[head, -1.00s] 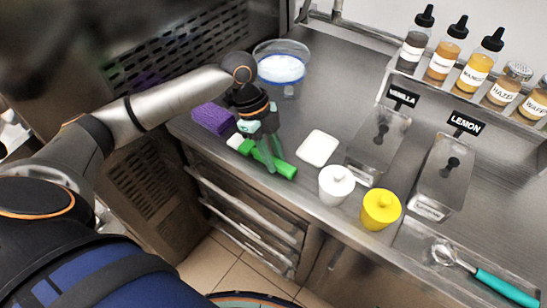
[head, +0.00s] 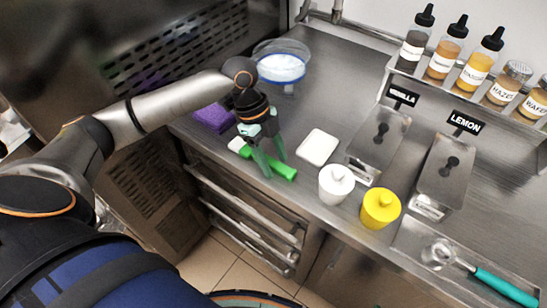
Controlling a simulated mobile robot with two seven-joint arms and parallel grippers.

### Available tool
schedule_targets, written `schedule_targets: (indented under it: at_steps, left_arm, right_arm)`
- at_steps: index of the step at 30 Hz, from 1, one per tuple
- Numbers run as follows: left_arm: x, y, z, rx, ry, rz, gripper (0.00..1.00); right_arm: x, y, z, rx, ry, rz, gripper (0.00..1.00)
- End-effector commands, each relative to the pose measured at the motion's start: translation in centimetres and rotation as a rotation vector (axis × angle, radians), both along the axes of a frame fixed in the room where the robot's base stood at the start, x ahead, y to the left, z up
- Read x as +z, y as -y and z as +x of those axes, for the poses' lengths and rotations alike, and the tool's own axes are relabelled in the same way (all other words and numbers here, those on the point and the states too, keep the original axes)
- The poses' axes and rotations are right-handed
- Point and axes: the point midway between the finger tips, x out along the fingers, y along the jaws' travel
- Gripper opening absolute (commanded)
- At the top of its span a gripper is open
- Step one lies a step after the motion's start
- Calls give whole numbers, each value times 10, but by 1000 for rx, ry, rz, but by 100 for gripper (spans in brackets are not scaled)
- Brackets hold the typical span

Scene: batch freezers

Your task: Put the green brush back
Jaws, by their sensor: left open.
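The green brush (head: 284,171) lies on the steel counter near its front edge, left of the white square piece. Its green handle points to the right, and its white end (head: 237,143) shows at the left. My left gripper (head: 267,168) is open, with its green fingers pointing down over the brush. One finger shows in front of the brush and the other near its far side. I cannot tell whether they touch it. The gripper hides the middle of the brush. My right gripper is not in view.
A purple sponge-like block (head: 213,117) lies left of the brush. A white square (head: 318,148), white jar (head: 335,184), yellow jar (head: 380,208), steel pans (head: 376,145) and a teal-handled scoop (head: 505,287) are to the right.

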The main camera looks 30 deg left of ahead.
Motion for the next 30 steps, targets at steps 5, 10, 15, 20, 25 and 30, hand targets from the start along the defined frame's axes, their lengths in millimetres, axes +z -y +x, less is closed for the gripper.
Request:
schedule_targets:
  at_steps: [5, 10, 15, 20, 25, 30]
  left_arm:
    - [22, -9, 2, 3, 5, 2, 59]
    - [57, -22, 3, 2, 6, 2, 59]
    - [88, -34, 4, 2, 5, 0, 59]
    - [107, -41, 4, 2, 2, 0, 59]
    - [113, -43, 4, 0, 1, -1, 59]
    - [113, -43, 4, 0, 0, -1, 59]
  right_arm:
    - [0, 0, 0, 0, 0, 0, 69]
    - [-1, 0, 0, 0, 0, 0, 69]
    - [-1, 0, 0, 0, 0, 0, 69]
    - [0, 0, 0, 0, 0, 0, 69]
    - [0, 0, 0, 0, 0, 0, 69]
    - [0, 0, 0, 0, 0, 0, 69]
